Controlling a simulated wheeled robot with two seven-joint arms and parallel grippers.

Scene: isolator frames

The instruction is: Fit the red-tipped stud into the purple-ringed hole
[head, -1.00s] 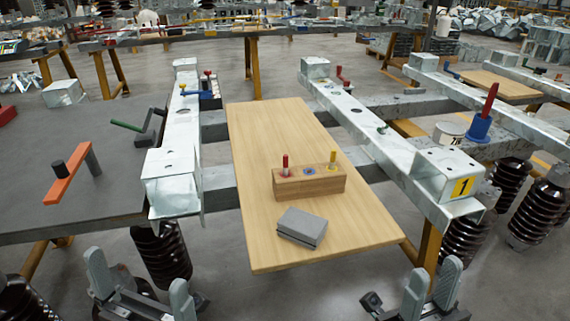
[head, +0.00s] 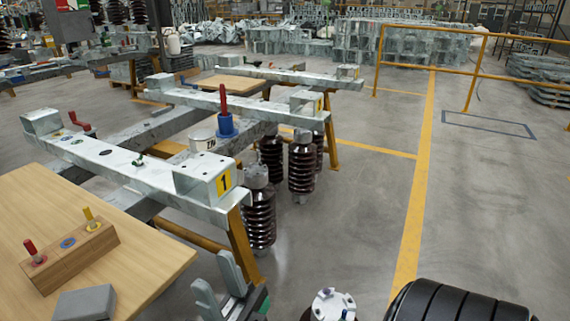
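A stud with a red tip (head: 31,248) stands upright in the left hole of a wooden block (head: 72,262), with a pinkish ring at its foot. A yellow-tipped stud (head: 91,217) stands in the right hole. Between them is an empty-looking hole with a blue ring (head: 68,243). I cannot make out a clearly purple-ringed hole. My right gripper (head: 216,274) is open and empty, in front of the table's right edge and apart from the block. My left gripper is not in the head view.
The block and a grey box (head: 84,304) rest on a wooden tabletop (head: 140,262). Behind runs a metal beam marked 1 (head: 190,178). A blue holder with a red handle (head: 226,125) and a white can (head: 203,141) stand farther back. Brown insulators (head: 259,215) stand beside it. Open floor lies right.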

